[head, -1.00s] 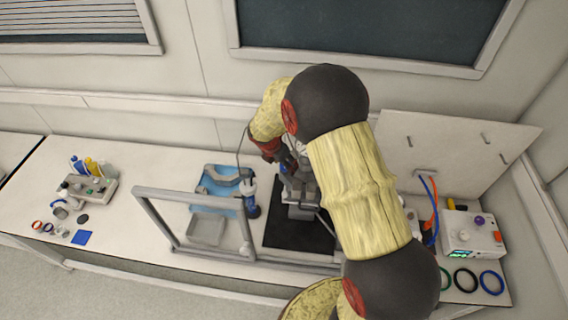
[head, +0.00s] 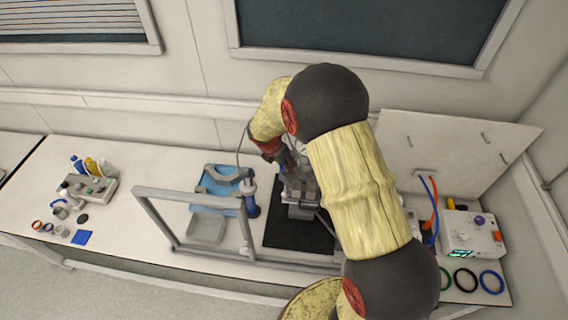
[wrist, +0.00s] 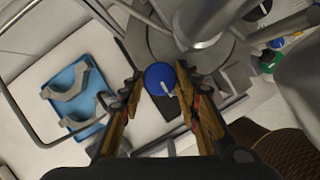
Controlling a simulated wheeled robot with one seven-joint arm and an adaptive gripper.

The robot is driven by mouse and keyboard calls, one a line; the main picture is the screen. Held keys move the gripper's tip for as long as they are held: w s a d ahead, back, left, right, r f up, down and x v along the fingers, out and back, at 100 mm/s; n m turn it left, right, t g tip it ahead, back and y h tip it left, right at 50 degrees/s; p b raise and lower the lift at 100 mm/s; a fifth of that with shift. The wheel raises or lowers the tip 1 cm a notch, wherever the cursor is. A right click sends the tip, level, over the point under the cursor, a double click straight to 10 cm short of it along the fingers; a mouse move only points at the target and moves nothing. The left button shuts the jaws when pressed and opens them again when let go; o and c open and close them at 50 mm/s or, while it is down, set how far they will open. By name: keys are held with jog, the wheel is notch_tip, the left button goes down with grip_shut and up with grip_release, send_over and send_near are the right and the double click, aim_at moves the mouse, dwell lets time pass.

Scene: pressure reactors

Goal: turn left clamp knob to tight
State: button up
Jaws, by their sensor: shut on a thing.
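The left clamp knob is a round blue knob (wrist: 160,79) with a white pointer line, on the side of the metal reactor (wrist: 205,20) in the wrist view. The pointer slants down and to the right. My gripper (wrist: 160,90) has one finger on each side of the knob, shut on it. In the head view my gripper (head: 284,160) is at the left side of the reactor (head: 300,195), and my arm hides the knob and much of the reactor.
A blue tray (wrist: 66,80) with grey curved brackets lies left of the reactor. A grey frame (head: 190,192) stands at the bench front. A control box (head: 472,235) and coloured rings are at right; a second box (head: 88,189) and small parts are at left.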

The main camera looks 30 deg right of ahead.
jog(key=shift+m, duration=0.3)
jog(key=m+g, duration=0.1)
jog(key=m, duration=0.1)
jog(key=m+b, duration=0.1)
jog(key=m, duration=0.1)
jog(key=shift+w+g+h, duration=0.2)
jog(key=shift+g+h, duration=0.1)
jog(key=shift+g, duration=0.1)
jog(key=m+g, duration=0.1)
jog(key=m, duration=0.1)
jog(key=m+b, duration=0.1)
jog(key=m, duration=0.2)
jog(key=shift+w+g, duration=0.15)
jog(key=shift+g, duration=0.25)
jog(key=m+g, duration=0.1)
jog(key=m, duration=0.1)
jog(key=m+y, duration=0.1)
jog(key=m, duration=0.2)
jog(key=shift+w+d+g+y+b, duration=0.15)
jog(key=shift+g+y+b, duration=0.15)
jog(key=shift+g, duration=0.1)
jog(key=shift+d+m+g+y, duration=0.15)
jog(key=shift+m+y, duration=0.25)
jog(key=shift+m, duration=0.85)
jog(key=shift+a+m+g+y, duration=0.1)
jog(key=shift+m+g+y, duration=0.25)
jog(key=shift+m, duration=0.9)
jog(key=o, duration=1.2)
jog(key=shift+c, duration=0.2)
jog(key=v, duration=1.2)
